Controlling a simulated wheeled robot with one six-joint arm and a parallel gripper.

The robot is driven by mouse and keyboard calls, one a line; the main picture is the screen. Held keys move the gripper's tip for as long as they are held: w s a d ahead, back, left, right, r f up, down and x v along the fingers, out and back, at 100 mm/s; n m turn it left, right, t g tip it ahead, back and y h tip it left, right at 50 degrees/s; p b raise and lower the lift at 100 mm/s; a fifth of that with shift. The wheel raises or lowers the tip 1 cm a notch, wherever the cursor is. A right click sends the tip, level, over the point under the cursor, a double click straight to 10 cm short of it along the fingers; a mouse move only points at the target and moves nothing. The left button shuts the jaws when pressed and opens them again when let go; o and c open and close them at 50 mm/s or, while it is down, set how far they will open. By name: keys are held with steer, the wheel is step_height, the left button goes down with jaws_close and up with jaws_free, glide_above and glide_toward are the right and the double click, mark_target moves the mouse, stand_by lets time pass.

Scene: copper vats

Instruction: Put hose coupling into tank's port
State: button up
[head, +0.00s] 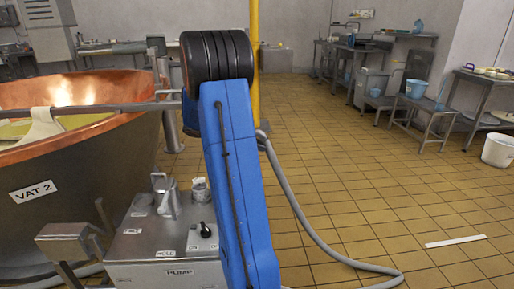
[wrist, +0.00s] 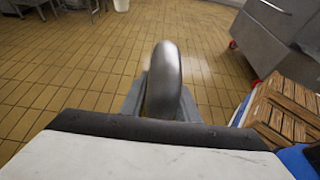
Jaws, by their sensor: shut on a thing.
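In the wrist view a smooth, curved metal piece, seemingly the hose coupling (wrist: 163,75), stands between the grey fingers of my gripper (wrist: 161,100), which is shut on it. In the head view my blue arm hides the gripper and the coupling. A grey hose (head: 292,200) comes out from behind my arm and curves down to the floor. The copper vat marked VAT 2 (head: 88,165) stands at the left. I cannot make out a port on it. The wrist view shows no tank port that I can tell.
A steel pump box (head: 165,262) with a black knob stands in front, beside the vat. A yellow pole (head: 254,60) rises behind my arm. Steel tables (head: 485,88) and a white bucket (head: 498,151) line the right. A wooden slatted piece (wrist: 290,110) shows at the wrist view's right. Tiled floor is open.

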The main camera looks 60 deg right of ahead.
steer(key=shift+r, duration=2.5)
steer(key=shift+s+a, duration=0.1)
steer(key=shift+a, duration=0.05)
